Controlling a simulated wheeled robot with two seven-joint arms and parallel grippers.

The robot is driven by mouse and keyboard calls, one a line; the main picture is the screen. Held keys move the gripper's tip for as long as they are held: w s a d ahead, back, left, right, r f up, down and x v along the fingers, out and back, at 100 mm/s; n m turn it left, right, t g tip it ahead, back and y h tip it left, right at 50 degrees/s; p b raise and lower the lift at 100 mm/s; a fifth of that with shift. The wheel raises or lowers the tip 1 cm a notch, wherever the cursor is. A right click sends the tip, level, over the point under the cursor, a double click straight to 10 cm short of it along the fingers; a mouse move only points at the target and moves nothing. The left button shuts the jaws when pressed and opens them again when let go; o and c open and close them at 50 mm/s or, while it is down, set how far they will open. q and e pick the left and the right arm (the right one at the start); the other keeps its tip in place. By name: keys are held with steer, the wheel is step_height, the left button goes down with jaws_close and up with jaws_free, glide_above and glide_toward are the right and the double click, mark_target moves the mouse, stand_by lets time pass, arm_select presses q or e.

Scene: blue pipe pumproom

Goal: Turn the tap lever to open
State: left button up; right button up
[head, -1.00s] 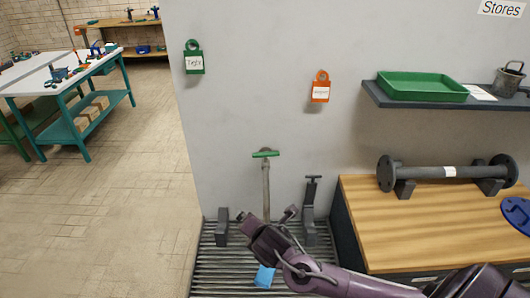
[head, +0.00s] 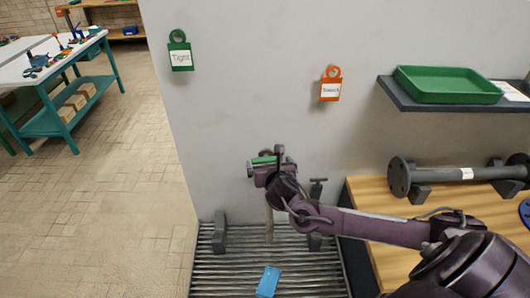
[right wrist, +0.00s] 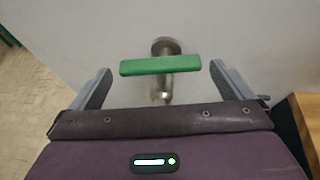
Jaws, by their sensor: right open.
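The tap lever is a green bar (right wrist: 160,65) lying crosswise on a metal tap at the wall in the right wrist view. In the head view the lever (head: 263,160) is partly hidden by my right gripper (head: 265,168). A grey pipe (head: 269,225) runs down below it. In the right wrist view my right gripper (right wrist: 161,70) is open, with one grey finger off each end of the bar. Gaps show at both ends, so neither finger appears to touch it. I cannot tell the exact depth between fingertips and bar. My left gripper is not in view.
A slatted grate (head: 235,272) with a blue item (head: 268,281) on it lies below. A wooden bench (head: 390,205) carries a flanged pipe (head: 440,175) at right. Green (head: 180,55) and orange (head: 330,88) tags hang on the wall. Open floor lies left.

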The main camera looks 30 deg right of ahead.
mark_target(268, 160)
steer(key=p+x, duration=0.1)
steer(key=x, duration=0.2)
steer(key=shift+w+r, duration=0.1)
steer(key=shift+r, duration=0.1)
steer(key=shift+x, duration=1.25)
steer(key=shift+w+d+f, duration=0.15)
steer(key=shift+w+f, duration=0.05)
steer(key=shift+f, duration=0.1)
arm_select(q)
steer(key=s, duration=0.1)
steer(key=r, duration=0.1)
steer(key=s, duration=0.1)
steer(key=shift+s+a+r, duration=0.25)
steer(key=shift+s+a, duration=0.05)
arm_select(e)
steer(key=c, duration=0.7)
